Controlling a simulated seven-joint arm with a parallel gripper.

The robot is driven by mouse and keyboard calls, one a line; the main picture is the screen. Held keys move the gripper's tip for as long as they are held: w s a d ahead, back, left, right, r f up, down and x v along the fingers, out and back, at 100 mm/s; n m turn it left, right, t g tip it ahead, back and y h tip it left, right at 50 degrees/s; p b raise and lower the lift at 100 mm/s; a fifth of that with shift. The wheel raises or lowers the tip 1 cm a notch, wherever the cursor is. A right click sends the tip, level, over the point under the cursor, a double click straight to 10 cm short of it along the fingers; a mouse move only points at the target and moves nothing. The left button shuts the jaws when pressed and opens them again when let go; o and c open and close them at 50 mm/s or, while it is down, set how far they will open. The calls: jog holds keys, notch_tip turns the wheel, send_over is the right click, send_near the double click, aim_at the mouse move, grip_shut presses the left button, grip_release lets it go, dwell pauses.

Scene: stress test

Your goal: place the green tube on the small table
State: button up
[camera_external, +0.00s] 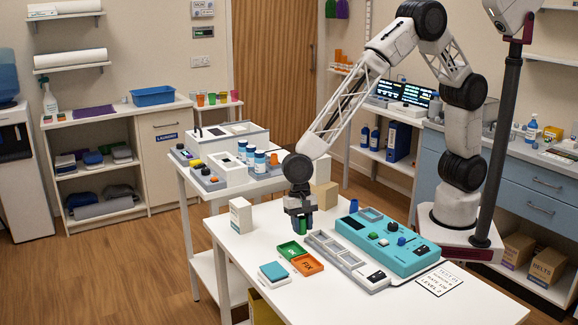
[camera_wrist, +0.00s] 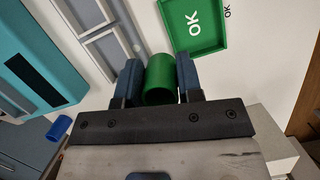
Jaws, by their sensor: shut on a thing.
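The green tube (camera_wrist: 161,80) is between the two blue fingers of my gripper (camera_wrist: 158,66) in the wrist view, and the fingers are shut on it. In the external view my gripper (camera_external: 301,222) points down over the white worktable, behind the green and orange trays. The tube shows there only as a bit of green between the fingers; its gap to the tabletop is hard to tell. A small white table (camera_external: 217,106) stands at the back, near the door, with several coloured cups on it.
The green OK tray (camera_external: 293,252) and orange FIX tray (camera_external: 307,264) lie in front of my gripper. A grey slotted rack (camera_external: 345,262) and teal device (camera_external: 388,243) are to the right, a white box (camera_external: 240,215) to the left. The worktable's front (camera_external: 330,305) is clear.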

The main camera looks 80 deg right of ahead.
jog(key=shift+w, duration=0.1)
jog(key=w+d+r+n+g+h, duration=0.1)
jog(key=w+d+r+n, duration=0.3)
jog(key=w+d, duration=0.65)
jog(key=w+d+r+n, duration=0.2)
jog(key=w+d+r, duration=0.5)
jog(key=w+d, duration=0.4)
jog(key=w+d+r+n, duration=0.1)
jog(key=w+d+r, duration=0.1)
jog(key=d, duration=0.7)
jog(key=w+d+r+n+h, duration=0.1)
jog(key=d+r, duration=0.3)
jog(key=d, duration=0.5)
jog(key=w+d+r+n, duration=0.3)
jog(key=w+d, duration=0.1)
jog(key=d, duration=0.6)
jog(key=shift+g, duration=0.3)
jog(key=shift+s+a, duration=0.1)
jog(key=s+f+n, duration=0.1)
jog(key=s+f, duration=0.3)
jog(key=s, duration=0.4)
jog(key=s+d+f+n+h, duration=0.1)
jog(key=s+f, duration=0.2)
jog(key=s, duration=0.5)
jog(key=s+d+f+n, duration=0.1)
jog(key=s+f, duration=0.3)
jog(key=s, duration=0.4)
jog(key=shift+f+n, duration=0.35)
jog(key=shift+n, duration=0.15)
